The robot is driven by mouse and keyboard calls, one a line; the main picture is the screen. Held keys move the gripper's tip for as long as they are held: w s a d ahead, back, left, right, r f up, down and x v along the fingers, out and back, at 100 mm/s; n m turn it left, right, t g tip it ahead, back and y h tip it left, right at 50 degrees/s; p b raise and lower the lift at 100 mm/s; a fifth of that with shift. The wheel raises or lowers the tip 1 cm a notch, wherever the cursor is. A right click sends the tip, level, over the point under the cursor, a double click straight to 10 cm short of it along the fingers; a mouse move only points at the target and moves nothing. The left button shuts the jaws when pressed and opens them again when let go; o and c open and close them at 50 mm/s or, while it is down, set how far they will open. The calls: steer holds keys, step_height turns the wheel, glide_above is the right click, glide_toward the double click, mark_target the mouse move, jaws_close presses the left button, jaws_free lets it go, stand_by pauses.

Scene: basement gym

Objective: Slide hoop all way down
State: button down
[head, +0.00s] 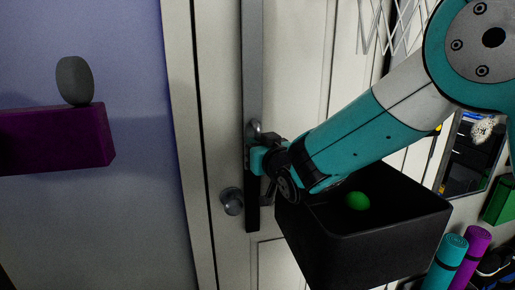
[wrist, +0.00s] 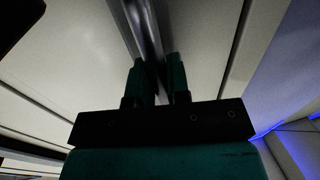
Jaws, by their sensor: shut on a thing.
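A long dark upright bar (head: 253,60) stands in front of the white door. A small rounded silver piece (head: 254,128) shows on the bar just above my gripper; it looks like part of the hoop, but its full shape is hidden. My gripper (head: 258,159) is at the bar, below the silver piece and well above the bar's lower end (head: 252,222). In the wrist view, my gripper's two fingers (wrist: 156,82) are close together with a shiny metal piece (wrist: 147,30) running up from between them. What they grip is mostly hidden.
A round door knob (head: 232,201) sits just left of the bar's lower part. A black open bin (head: 350,245) with a green ball (head: 357,201) is under my forearm. A purple shelf (head: 55,138) holds a grey stone (head: 74,80) at left. Rolled mats (head: 445,262) stand at lower right.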

step_height(320, 180, down, 3)
steer(key=shift+r+b, duration=0.15)
steer(key=shift+b, duration=0.6)
steer(key=c, duration=1.1)
jaws_free()
steer(key=shift+r, duration=0.1)
steer(key=b+v, duration=0.5)
steer(key=v, duration=1.2)
steer(key=shift+b, duration=0.35)
steer(key=shift+s+d, duration=0.1)
steer(key=shift+s, duration=0.05)
